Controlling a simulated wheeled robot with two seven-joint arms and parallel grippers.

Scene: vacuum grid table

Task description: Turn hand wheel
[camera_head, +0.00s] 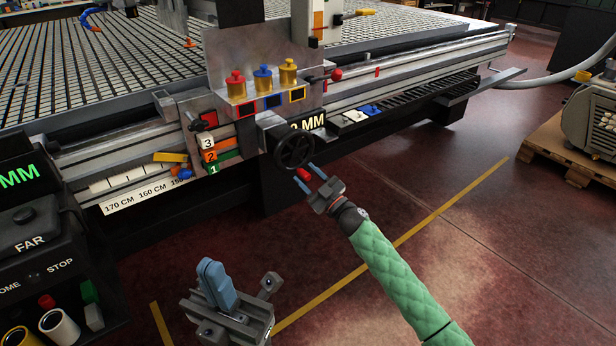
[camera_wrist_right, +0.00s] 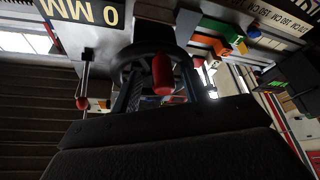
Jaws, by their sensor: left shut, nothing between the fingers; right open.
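The black hand wheel (camera_head: 295,151) is mounted on the front of the machine, below a display reading in MM. Its red handle (camera_head: 303,176) sticks out from the lower part of the rim. My right gripper (camera_head: 304,171) is open, with its blue fingers pointing at the wheel and the red handle between them. In the right wrist view the red handle (camera_wrist_right: 162,76) stands between the two fingers, in front of the wheel (camera_wrist_right: 133,58); contact is not visible. My left gripper (camera_head: 208,264) is shut and empty at the bottom, well away from the wheel.
Red, blue and yellow knobs (camera_head: 262,78) stand on a bracket above the wheel. Numbered coloured tabs (camera_head: 218,154) are to its left. A control panel (camera_head: 40,235) is at the far left. The floor (camera_head: 480,260) at the right is mostly clear.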

